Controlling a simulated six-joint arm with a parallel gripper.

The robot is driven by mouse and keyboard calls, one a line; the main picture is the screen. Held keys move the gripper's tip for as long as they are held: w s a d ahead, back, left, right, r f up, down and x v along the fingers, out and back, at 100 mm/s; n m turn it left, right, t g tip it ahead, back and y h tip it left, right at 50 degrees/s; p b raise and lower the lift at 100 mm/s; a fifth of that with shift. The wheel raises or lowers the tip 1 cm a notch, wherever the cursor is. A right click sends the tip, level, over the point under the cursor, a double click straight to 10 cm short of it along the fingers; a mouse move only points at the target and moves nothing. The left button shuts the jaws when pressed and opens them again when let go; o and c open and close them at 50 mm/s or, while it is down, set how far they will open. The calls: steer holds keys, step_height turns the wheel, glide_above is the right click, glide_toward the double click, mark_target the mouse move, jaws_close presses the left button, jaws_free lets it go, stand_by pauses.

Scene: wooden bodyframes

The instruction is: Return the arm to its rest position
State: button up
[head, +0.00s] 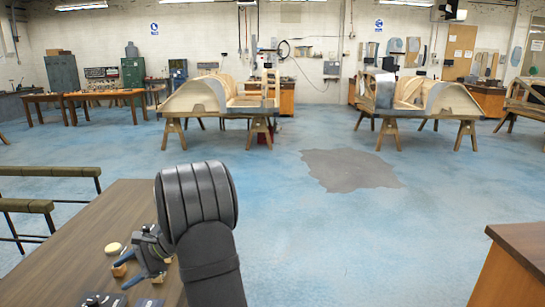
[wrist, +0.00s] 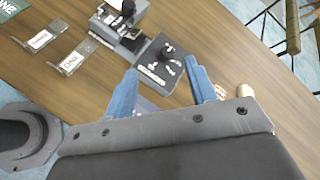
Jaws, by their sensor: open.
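My gripper shows in the wrist view (wrist: 162,68) with its two blue fingers spread apart and nothing between them but a view of the table. In the head view my gripper (head: 146,280) is low over the brown wooden table (head: 60,255), partly hidden by my own arm. A dark plate with a black knob and white labels (wrist: 162,68) lies beyond the fingertips in the wrist view. I cannot tell the exact height of the fingers above the table.
A grey device (wrist: 122,20) and clear label holders (wrist: 72,60) stand on the table. A pale round piece (head: 114,248) lies near my gripper. Green-topped rails (head: 50,171) stand left of the table. Another wooden surface (head: 525,245) is at right. Open blue floor lies beyond.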

step_height(320, 180, up, 7)
steer(key=s+a+n+h, duration=0.1)
steer(key=n+h, duration=0.2)
steer(key=n, duration=0.8)
steer(key=shift+a, duration=0.15)
steer(key=shift+f, duration=0.1)
steer(key=o, duration=1.1)
steer(key=shift+c, duration=0.2)
steer(key=s+a+f+m+t+h, duration=0.1)
steer(key=s+a+m+t+h, duration=0.45)
steer(key=s, duration=0.75)
steer(key=a+f+n+g+y, duration=0.1)
steer(key=a+f, duration=0.4)
steer(key=f, duration=0.4)
steer(key=shift+s+a+f+g+y, duration=0.15)
steer(key=shift+s+a+g+y, duration=0.05)
steer(key=shift+a+g+y, duration=0.15)
steer(key=v, duration=1)
